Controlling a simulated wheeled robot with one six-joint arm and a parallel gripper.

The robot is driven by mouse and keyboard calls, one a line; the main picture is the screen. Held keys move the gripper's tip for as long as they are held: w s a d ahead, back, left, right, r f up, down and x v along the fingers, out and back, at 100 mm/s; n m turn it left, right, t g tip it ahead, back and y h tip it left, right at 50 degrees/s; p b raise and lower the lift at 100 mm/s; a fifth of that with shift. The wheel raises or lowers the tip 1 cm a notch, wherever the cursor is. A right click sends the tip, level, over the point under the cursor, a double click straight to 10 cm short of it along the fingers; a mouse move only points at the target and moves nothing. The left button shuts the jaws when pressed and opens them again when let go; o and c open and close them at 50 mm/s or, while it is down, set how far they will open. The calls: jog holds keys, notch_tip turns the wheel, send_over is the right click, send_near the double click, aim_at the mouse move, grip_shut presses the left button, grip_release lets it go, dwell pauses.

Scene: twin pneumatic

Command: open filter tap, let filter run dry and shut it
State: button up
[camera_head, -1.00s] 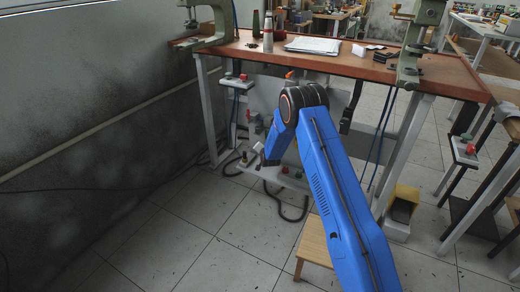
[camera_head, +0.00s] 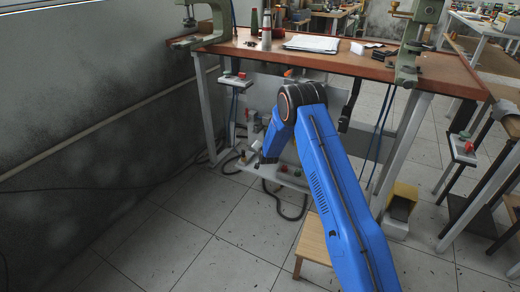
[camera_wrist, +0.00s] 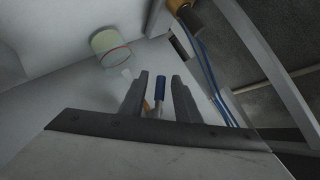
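In the wrist view, my gripper (camera_wrist: 160,92) has its two dark fingers apart. A pale round bowl with a red line (camera_wrist: 110,46), probably the filter, is farther up and left, apart from the fingers. In the head view my blue arm reaches under the workbench and hides most of the gripper and the tap.
The wooden workbench (camera_head: 350,66) stands above my arm on grey legs. Blue hoses (camera_wrist: 207,70) run down at the right in the wrist view. A wooden stool (camera_head: 314,240) and a yellow pedal box (camera_head: 404,198) stand on the floor. Black cable lies on the tiles.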

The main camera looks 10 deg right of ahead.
jog(key=v, duration=1.7)
jog(key=shift+s, duration=0.2)
dwell(6.1)
